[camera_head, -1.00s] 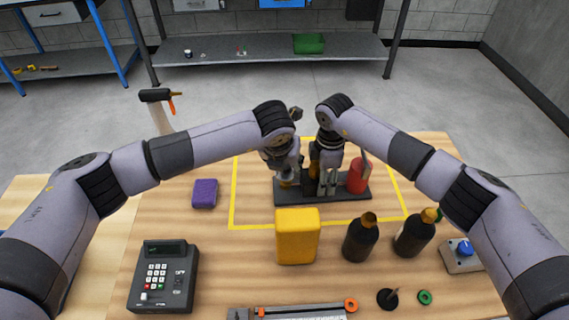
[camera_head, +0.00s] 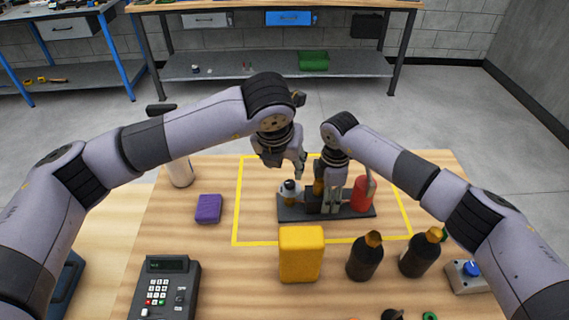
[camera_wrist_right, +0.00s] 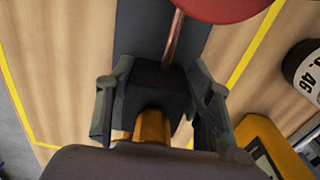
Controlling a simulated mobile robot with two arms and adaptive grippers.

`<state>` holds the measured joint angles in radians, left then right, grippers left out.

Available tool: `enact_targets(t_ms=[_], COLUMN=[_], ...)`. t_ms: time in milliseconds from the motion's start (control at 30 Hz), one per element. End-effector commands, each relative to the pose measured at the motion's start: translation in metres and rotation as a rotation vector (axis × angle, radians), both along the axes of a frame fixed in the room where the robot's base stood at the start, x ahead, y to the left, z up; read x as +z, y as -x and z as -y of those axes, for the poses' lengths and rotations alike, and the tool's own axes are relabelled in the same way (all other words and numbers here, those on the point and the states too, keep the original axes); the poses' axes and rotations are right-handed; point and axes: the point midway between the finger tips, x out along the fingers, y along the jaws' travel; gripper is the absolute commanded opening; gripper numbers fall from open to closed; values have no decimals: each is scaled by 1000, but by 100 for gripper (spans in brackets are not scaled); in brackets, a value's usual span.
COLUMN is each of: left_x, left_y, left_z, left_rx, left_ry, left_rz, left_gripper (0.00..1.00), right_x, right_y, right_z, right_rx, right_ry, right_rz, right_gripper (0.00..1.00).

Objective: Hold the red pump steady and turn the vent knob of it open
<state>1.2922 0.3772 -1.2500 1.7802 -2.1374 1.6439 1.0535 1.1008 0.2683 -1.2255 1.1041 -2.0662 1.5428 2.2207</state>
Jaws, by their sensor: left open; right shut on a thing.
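The pump unit stands on a dark base plate (camera_head: 350,213) inside a yellow-taped outline. A copper tube (camera_wrist_right: 173,40) runs from the block towards the red body. My left gripper (camera_head: 292,172) is open, just above the black top. I cannot tell which part is the vent knob.
A yellow box (camera_head: 301,255) and two dark bottles (camera_head: 366,257) stand in front of the unit. A purple block (camera_head: 208,208) and a white bottle (camera_head: 181,172) are to the left. A keypad device (camera_head: 168,290) is at the front left.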

Motion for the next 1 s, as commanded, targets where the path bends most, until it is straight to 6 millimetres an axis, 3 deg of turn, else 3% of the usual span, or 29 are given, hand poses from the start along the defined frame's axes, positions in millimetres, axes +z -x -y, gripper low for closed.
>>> enact_targets(t_ms=[133,167,200,500,833,1000], left_x=[0,0,0,-1,-1,0], left_y=[0,0,0,0,0,0], left_z=[0,0,0,0,0,0], left_rx=[0,0,0,0,0,0], left_ry=[0,0,0,1,1,1], left_rz=[0,0,0,0,0,0], left_gripper=[45,45,45,45,45,45], right_x=[1,0,0,0,2,22], right_y=[0,0,0,0,0,-1], right_z=[0,0,0,0,0,0], right_rx=[-3,-3,-3,-1,0,-1], right_ry=[0,0,0,0,0,0], right_rz=[1,1,1,0,0,3], right_gripper=[0,48,51,71,71,71])
